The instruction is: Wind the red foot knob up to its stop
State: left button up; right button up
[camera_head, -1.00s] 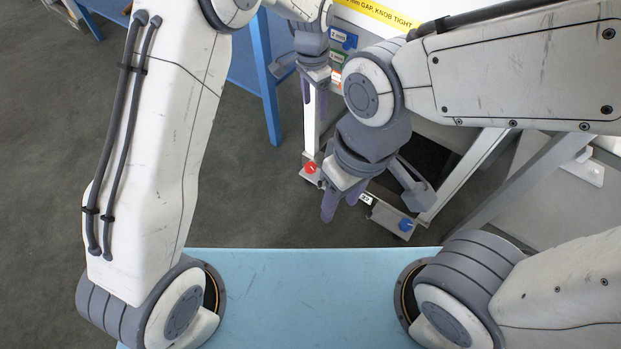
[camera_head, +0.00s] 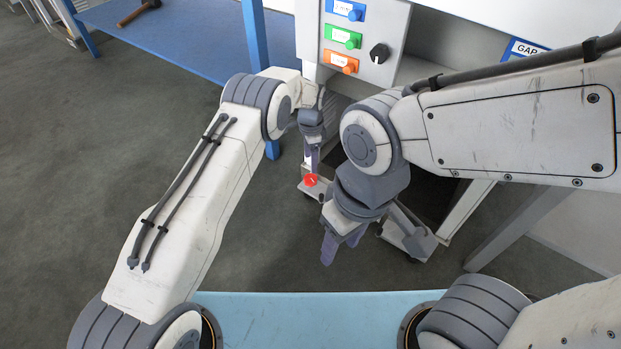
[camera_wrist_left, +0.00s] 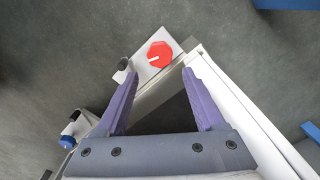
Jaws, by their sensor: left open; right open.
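The red foot knob (camera_head: 311,181) is an octagon with a white pointer line, on a pale foot plate (camera_head: 322,192) at the base of the machine's leg. In the left wrist view the red knob (camera_wrist_left: 160,54) lies just beyond the fingertips, its line pointing left. My left gripper (camera_head: 312,165) points down above the knob. Its purple fingers stand open and apart from it, one on each side in the left wrist view (camera_wrist_left: 159,76). My right gripper (camera_head: 342,250) hangs nearer me, pointing down and empty.
A control panel (camera_head: 366,32) with blue, green and orange labelled buttons and a black dial (camera_head: 379,53) stands above. A blue knob (camera_wrist_left: 66,142) shows in the left wrist view. A blue table (camera_head: 190,35) holds a hammer (camera_head: 138,12). Floor at left is clear.

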aim_at(311, 178)
pick_arm(q)
notch_tip(311, 178, down, 9)
jog(key=b, duration=0.5)
jog(key=shift+r, duration=0.1)
jog(key=c, duration=1.1)
